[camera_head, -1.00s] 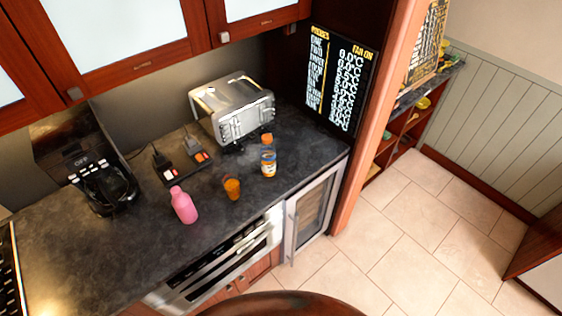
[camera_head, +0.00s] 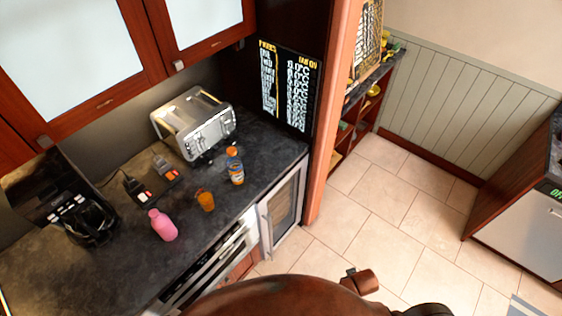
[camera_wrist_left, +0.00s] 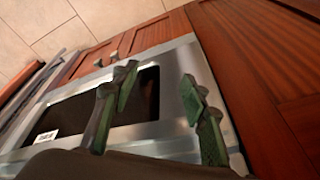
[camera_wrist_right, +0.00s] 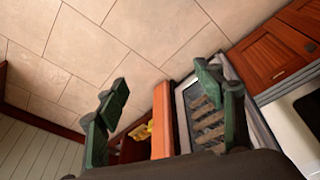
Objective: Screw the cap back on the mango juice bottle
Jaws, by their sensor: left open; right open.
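The juice bottle (camera_head: 237,174), with an orange-and-white label, stands upright near the right end of the dark counter. An orange cap (camera_head: 232,151) shows at its top; I cannot tell whether it is screwed tight. My left gripper (camera_wrist_left: 160,84) is open and empty in the left wrist view, in front of a steel-framed appliance door. My right gripper (camera_wrist_right: 160,82) is open and empty in the right wrist view, over the floor and a small glass-door cabinet. Neither gripper shows in the head view, and neither wrist view shows the bottle or cap.
An orange cup (camera_head: 206,201) and a pink bottle (camera_head: 162,225) stand left of the juice bottle on the counter (camera_head: 120,270). A toaster (camera_head: 195,122) is behind them, a coffee maker (camera_head: 88,218) at left. A wooden post (camera_head: 335,110) edges the counter's right end. Tiled floor is open at right.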

